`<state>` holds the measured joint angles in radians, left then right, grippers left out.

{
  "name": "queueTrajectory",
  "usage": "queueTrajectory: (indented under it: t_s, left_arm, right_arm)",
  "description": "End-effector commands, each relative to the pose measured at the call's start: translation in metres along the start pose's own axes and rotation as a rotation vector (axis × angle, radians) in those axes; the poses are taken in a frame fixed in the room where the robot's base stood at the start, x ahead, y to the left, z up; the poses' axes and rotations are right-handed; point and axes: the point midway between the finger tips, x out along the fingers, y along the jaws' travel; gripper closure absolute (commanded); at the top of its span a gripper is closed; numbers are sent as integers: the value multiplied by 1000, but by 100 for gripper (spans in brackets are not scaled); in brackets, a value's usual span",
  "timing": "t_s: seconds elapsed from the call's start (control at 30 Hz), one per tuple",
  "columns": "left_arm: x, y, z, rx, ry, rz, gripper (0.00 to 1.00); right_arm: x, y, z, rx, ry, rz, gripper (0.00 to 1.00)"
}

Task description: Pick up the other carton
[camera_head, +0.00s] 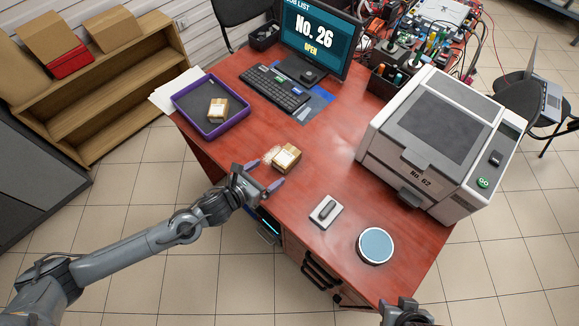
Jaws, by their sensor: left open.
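One small brown carton with a pale label (287,157) sits on the red-brown desk, beside some pale crumpled material. A second small carton (217,108) lies in the purple-rimmed tray (181,102) at the desk's left. My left gripper (264,175) is open and empty. Its two fingers point toward the carton on the desk, just short of it at the desk's front left edge. Only a part of my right gripper (404,312) shows at the bottom edge; its fingers cannot be made out.
A keyboard (277,88) and a monitor (318,35) reading No. 26 OPEN stand behind. A large printer-like machine (440,140) marked No. 62 fills the right. A small switch-like device (326,212) and a round blue-topped disc (375,245) lie nearer. The desk middle is clear.

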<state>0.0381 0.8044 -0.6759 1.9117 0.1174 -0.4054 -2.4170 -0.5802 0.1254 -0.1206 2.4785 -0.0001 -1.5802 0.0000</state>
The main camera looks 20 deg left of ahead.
Motion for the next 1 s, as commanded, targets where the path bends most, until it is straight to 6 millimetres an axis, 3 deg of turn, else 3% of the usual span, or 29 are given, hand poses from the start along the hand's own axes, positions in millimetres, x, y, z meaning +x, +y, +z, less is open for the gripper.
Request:
queueTrajectory:
  t_s: [0.1, 0.4, 0.73, 1.0]
  left_arm:
    - [10, 4, 0, 8, -16, 5, 6]
    - [49, 5, 4, 7, -21, 6, 6]
    - [70, 6, 5, 7, -20, 5, 6]
    - [103, 8, 7, 6, -21, 5, 6]
  right_arm:
    - [11, 1, 4, -2, 1, 4, 57]
    - [16, 0, 4, 2, 3, 0, 57]
    - [18, -2, 5, 7, 4, -5, 57]
    - [25, -3, 7, 10, 4, -7, 57]
